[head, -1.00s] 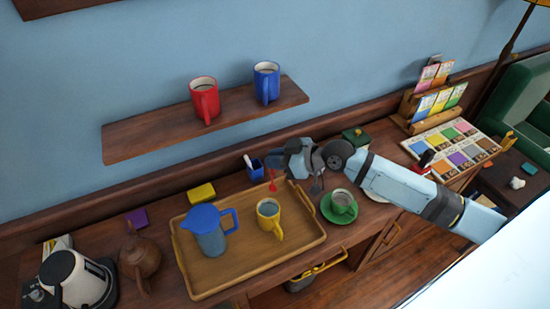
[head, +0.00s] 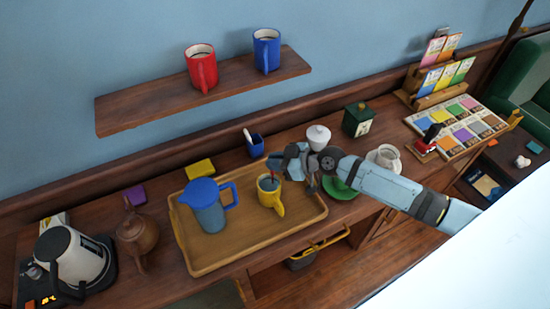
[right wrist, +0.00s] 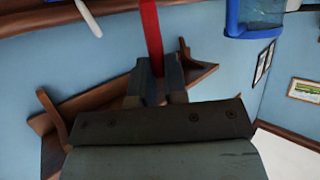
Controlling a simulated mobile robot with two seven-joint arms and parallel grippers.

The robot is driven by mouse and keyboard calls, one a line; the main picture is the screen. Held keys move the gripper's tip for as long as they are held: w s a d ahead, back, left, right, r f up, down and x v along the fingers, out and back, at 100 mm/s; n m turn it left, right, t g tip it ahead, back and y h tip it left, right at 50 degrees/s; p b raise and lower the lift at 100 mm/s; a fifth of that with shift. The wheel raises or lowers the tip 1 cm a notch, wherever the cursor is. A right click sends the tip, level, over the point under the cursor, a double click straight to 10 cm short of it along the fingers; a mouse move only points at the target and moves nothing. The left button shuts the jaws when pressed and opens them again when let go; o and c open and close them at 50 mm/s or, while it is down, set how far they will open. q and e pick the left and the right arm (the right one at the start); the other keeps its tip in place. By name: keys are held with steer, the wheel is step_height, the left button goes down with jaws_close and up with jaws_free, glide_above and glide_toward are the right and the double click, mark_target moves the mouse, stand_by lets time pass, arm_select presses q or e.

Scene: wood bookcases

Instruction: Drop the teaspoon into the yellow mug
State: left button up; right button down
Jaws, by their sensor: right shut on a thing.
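The yellow mug (head: 277,207) stands upright on the right part of the wooden tray (head: 218,262), with dark liquid or shadow inside. My right gripper (head: 273,162) is just behind and above the mug. It is shut on the red teaspoon (head: 271,178), which hangs down at the mug's opening. I cannot tell how far its lower end is inside the rim. In the right wrist view, the red teaspoon handle (right wrist: 151,35) sticks out between the two closed fingers (right wrist: 156,85). My left gripper is not in view.
A blue-lidded jug (head: 208,212) stands left of the mug on the tray. Behind are a yellow box (head: 200,170) and a blue holder (head: 254,148). A green saucer (head: 341,191) lies partly under my forearm. A shelf (head: 205,94) with red and blue mugs hangs above.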

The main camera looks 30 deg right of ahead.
steer(key=shift+f, duration=0.3)
steer(key=c, duration=1.1)
jaws_free()
steer(key=shift+b+v, duration=2.1)
steer(key=shift+v, duration=4.8)
steer(key=shift+a, duration=0.1)
